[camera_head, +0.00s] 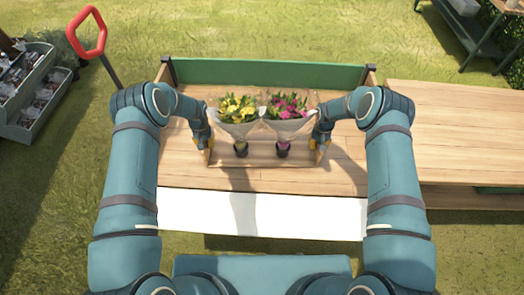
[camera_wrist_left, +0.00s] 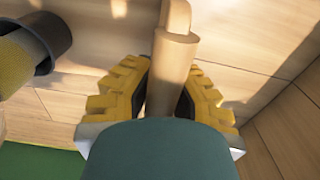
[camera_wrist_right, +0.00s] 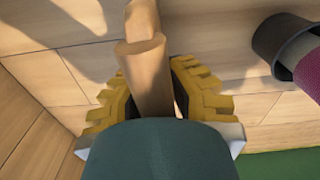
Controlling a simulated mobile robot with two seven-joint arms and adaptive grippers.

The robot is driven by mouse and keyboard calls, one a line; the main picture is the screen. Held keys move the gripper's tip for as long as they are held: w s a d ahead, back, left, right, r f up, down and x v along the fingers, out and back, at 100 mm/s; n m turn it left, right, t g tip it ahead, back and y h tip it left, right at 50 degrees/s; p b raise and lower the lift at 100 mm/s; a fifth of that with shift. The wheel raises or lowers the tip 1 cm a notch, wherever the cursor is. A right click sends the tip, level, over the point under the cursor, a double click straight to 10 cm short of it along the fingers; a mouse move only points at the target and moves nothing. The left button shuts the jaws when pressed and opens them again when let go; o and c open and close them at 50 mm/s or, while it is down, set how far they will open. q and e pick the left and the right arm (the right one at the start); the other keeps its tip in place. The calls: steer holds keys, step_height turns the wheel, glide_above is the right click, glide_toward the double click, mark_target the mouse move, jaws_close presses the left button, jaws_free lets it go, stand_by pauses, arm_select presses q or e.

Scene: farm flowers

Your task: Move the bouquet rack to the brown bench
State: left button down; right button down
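The bouquet rack (camera_head: 262,161) is a low wooden rack with upright end posts. It stands on the wooden top of a cart in front of me, in the head view. It holds a yellow bouquet (camera_head: 236,110) and a pink bouquet (camera_head: 288,108), both upright in dark cups. My left gripper (camera_head: 208,145) is at the rack's left end; in the left wrist view its yellow fingers close around a wooden post (camera_wrist_left: 170,75). My right gripper (camera_head: 319,145) is at the right end, its fingers around the other post (camera_wrist_right: 145,80). The brown bench (camera_head: 465,125) is at the right.
The cart top has a green back board (camera_head: 268,73) behind the rack and a white front strip (camera_head: 262,212). The brown bench's visible top is bare. A red-handled tool (camera_head: 88,35) and a planter shelf (camera_head: 35,95) stand on the grass at left.

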arm_select(q)
steer(key=shift+r, duration=0.15)
arm_select(e)
steer(key=shift+r, duration=0.15)
